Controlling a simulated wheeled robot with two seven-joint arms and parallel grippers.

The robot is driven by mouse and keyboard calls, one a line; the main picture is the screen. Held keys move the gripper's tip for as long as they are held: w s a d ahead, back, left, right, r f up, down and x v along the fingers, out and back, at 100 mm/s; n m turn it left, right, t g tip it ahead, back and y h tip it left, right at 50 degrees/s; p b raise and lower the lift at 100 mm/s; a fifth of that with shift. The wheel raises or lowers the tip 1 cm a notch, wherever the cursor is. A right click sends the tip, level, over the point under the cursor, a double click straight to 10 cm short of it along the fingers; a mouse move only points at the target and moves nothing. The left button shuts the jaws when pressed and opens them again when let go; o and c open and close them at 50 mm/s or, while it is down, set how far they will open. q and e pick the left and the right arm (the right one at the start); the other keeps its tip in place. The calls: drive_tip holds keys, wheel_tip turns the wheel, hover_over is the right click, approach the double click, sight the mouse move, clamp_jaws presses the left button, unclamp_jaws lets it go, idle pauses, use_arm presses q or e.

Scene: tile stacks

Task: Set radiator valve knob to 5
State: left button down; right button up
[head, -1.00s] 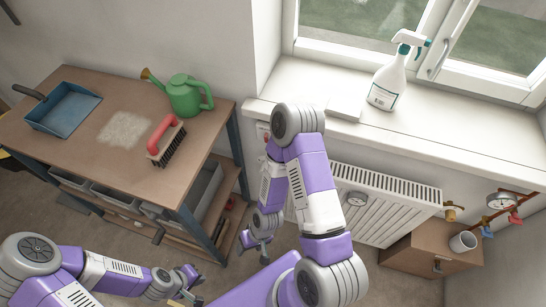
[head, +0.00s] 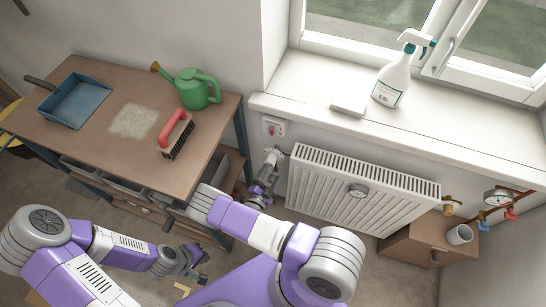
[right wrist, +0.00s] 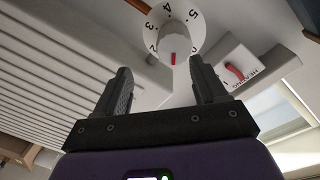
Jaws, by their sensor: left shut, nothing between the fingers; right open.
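The white radiator valve knob (right wrist: 178,32) is at the top middle of the right wrist view, with dark numerals around it. The 5 is at its upper right; its red mark (right wrist: 173,58) points down in the picture, away from the 5. My right gripper (right wrist: 161,76) is open and empty, its two fingers below the knob and apart from it. In the head view my right gripper (head: 267,175) is by the left end of the white radiator (head: 350,195). My left gripper (head: 200,277) is shut and empty, low over the floor by the workbench.
A heating switch plate (right wrist: 232,66) with a red switch is right of the knob. The windowsill (head: 440,140) overhangs the radiator. A workbench (head: 105,150) stands on the left with a watering can (head: 192,92) and brush (head: 175,135). A small cabinet (head: 415,238) is at right.

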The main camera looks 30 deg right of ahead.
sight(272, 159)
drive_tip(key=shift+n+t, duration=0.6)
drive_tip(key=shift+n, duration=0.1)
drive_tip(key=x, duration=0.2)
drive_tip(key=w+x, duration=0.1)
drive_tip(key=x, duration=0.2)
drive_tip(key=a+x, duration=0.1)
drive_tip(key=x, duration=0.1)
drive_tip(key=shift+w+d+r+b, duration=0.15)
drive_tip(key=shift+w+r+b, duration=0.05)
drive_tip(key=shift+w+b, duration=0.2)
drive_tip(key=c, duration=1)
drive_tip(key=shift+m, duration=0.3)
